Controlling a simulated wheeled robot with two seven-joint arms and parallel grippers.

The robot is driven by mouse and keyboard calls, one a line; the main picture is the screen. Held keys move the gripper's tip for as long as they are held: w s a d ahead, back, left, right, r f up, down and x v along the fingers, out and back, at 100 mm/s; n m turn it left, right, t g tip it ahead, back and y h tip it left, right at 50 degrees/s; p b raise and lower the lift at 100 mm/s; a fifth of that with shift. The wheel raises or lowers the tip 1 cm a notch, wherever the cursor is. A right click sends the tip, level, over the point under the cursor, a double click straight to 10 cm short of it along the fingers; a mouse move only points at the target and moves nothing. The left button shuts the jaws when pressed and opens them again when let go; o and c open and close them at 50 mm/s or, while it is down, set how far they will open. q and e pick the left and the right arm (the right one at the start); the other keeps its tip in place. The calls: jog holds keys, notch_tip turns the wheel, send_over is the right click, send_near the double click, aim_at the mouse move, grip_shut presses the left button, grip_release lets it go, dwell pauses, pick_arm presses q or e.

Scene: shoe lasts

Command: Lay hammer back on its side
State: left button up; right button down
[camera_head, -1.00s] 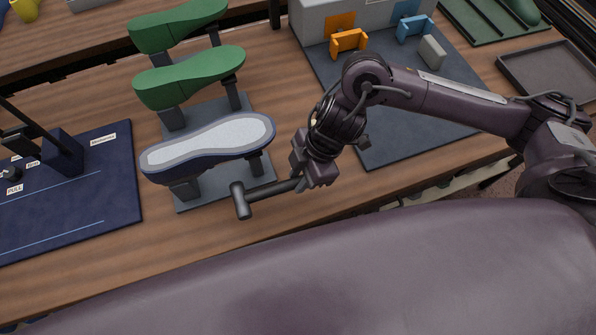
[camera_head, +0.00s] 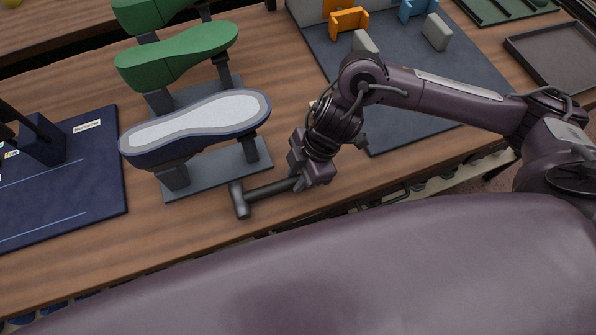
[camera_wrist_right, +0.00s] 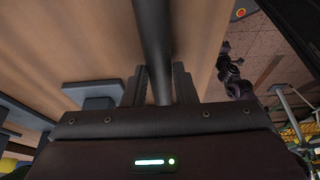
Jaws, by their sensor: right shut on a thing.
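The dark grey hammer (camera_head: 262,193) has its head at the left end, near the front edge of the wooden table. My right gripper (camera_head: 301,179) is shut on the hammer's handle, at the end away from the head. In the right wrist view the handle (camera_wrist_right: 154,45) runs between the two fingers of the right gripper (camera_wrist_right: 160,85). The hammer's head is low over the wood; I cannot tell whether it touches. My left gripper is not in view.
A sole-up shoe last (camera_head: 196,127) stands on a grey base (camera_head: 222,172) just behind the hammer, with green lasts (camera_head: 178,56) beyond. A navy mat (camera_head: 85,200) lies at left. A dark blue-grey mat (camera_head: 415,143) with orange and blue holders lies at right. Bare wood (camera_head: 170,228) shows in front.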

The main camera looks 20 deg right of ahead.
jog(key=c, duration=1.1)
grip_release()
jog(key=v, duration=0.7)
jog(key=shift+d+r, duration=0.15)
jog(key=shift+r, duration=0.25)
